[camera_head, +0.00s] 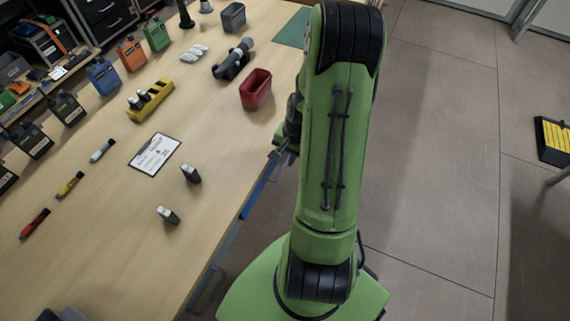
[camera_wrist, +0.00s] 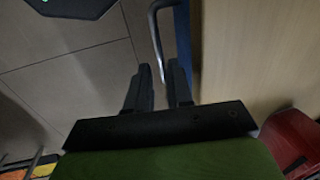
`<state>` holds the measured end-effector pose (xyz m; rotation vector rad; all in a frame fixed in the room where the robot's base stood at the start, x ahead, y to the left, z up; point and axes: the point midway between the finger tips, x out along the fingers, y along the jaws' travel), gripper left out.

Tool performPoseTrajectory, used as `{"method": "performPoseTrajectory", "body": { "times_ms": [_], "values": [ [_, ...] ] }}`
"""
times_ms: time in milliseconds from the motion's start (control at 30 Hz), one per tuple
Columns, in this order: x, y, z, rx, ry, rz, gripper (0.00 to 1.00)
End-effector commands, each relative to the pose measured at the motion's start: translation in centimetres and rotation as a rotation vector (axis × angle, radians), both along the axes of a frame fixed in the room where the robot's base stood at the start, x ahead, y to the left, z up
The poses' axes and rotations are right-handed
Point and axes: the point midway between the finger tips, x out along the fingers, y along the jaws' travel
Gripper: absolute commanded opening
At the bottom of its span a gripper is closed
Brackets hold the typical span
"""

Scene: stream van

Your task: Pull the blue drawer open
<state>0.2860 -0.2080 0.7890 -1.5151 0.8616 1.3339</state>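The blue drawer (camera_head: 257,192) shows as a narrow blue front under the table's edge, partly hidden by my arm. In the wrist view its blue front (camera_wrist: 183,38) runs along the table edge, with a grey bar handle (camera_wrist: 156,35) standing out from it. My gripper (camera_wrist: 159,68) has its two dark fingers apart. The near end of the handle appears in the gap between the fingertips. I cannot tell whether the fingers touch the handle.
The table (camera_head: 110,235) holds a red bin (camera_head: 256,90) near the edge, a yellow block holder (camera_head: 150,100), a clipboard (camera_head: 155,154) and several small items. Another grey handle (camera_head: 208,290) is further along the table front.

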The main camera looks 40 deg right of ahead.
Motion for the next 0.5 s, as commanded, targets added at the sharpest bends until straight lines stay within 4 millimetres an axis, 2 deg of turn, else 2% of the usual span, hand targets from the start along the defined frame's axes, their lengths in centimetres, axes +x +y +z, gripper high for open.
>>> {"method": "performPoseTrajectory", "body": {
  "times_ms": [33, 167, 467, 500],
  "values": [
    [0.2, 0.2, -1.4, 0.003, 0.001, 0.002, 0.21],
    [0.5, 0.2, -2.8, 0.001, -0.001, 0.001, 0.21],
    [0.6, 0.2, -3.0, -0.001, -0.001, 0.002, 0.21],
    [0.6, 0.2, -3.0, -0.001, -0.001, 0.002, 0.16]
  ]
}}
